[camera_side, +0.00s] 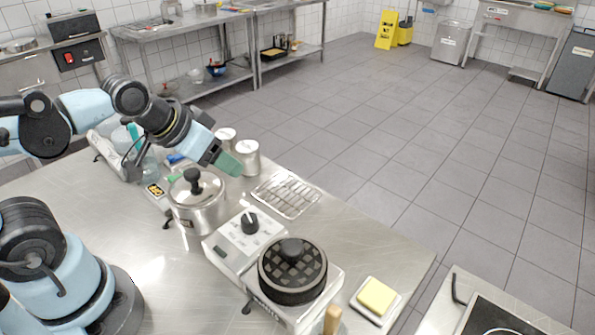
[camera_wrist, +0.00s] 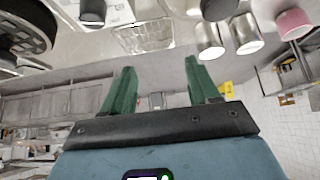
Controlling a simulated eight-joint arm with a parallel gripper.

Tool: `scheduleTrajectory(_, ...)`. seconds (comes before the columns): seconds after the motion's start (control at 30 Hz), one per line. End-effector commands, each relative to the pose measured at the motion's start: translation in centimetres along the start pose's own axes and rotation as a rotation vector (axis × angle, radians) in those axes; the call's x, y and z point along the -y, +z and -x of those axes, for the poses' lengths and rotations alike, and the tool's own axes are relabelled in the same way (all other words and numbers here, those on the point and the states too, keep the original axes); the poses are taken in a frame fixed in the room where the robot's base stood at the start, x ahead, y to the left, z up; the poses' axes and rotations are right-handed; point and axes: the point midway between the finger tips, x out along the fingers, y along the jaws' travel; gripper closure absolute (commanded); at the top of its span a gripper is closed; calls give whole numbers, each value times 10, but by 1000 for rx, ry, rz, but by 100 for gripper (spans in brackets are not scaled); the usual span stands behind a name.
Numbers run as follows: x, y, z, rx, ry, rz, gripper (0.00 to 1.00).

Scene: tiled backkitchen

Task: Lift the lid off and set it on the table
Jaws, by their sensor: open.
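A steel pot (camera_side: 198,215) stands on the steel table (camera_side: 150,262). Its metal lid (camera_side: 190,188) with a black knob (camera_side: 192,175) sits on top of it. My gripper (camera_side: 228,162) is above and to the right of the lid in the side view, in front of the metal canisters, and apart from the lid. In the wrist view its two green fingers (camera_wrist: 158,88) are spread with nothing between them. I cannot clearly make out the lid in the wrist view.
A wire rack (camera_side: 287,195) and metal canisters (camera_side: 248,157) stand behind the pot. A white appliance (camera_side: 243,232) with a dial and a black round grid top (camera_side: 292,268) are to the right. A yellow sponge (camera_side: 376,296) lies near the right edge. The table's left front is clear.

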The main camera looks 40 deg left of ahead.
Motion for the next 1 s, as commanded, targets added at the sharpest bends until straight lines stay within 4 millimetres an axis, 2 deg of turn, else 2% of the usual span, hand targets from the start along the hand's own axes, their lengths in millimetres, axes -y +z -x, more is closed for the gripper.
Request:
scheduleTrajectory(0.3, 0, 0, 0, 1, 0, 0, 40)
scheduleTrajectory(0.33, 0, 0, 0, 1, 0, 0, 36)
scheduleTrajectory(0.67, -4, -2, 1, 11, 7, -37, 36)
scheduleTrajectory(0.77, -16, -7, 4, 47, 34, -176, 36)
scheduleTrajectory(0.87, -39, -15, 10, 106, 88, -429, 36)
scheduleTrajectory(1.0, -78, -24, 21, 192, 199, -870, 36)
